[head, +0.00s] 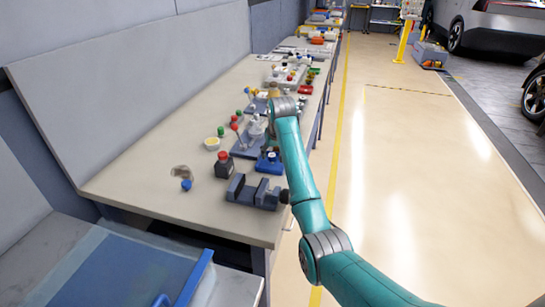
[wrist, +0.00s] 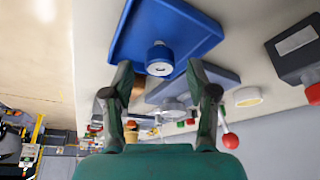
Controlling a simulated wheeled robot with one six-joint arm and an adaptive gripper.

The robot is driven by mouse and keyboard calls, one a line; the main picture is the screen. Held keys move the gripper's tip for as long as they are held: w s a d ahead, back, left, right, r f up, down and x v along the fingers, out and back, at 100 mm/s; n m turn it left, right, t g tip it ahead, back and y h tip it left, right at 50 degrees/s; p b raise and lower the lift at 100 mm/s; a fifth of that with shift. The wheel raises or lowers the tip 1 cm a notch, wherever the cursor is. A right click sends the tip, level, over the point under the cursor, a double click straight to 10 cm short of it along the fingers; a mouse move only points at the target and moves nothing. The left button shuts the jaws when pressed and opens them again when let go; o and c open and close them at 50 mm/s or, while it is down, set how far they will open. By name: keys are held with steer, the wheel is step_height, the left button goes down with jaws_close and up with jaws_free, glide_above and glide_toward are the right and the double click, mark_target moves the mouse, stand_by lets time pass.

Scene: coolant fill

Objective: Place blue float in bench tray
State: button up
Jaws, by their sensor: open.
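The blue bench tray (head: 262,168) lies on the bench near its right edge, and it fills the top of the wrist view (wrist: 128,42). The blue float (wrist: 160,58), a short cylinder with a pale ringed end, stands within the tray's outline; it also shows small in the head view (head: 271,156). My gripper (wrist: 163,85) is open, with its two dark fingers apart and nothing between their tips. The float is just beyond the fingertips, apart from them. In the head view the fingers are hidden by my arm.
A grey vise (head: 252,192) sits in front of the tray at the bench edge. The bench's left front is mostly clear.

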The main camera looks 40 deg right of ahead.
steer(key=v, duration=0.9)
stand_by(0.3)
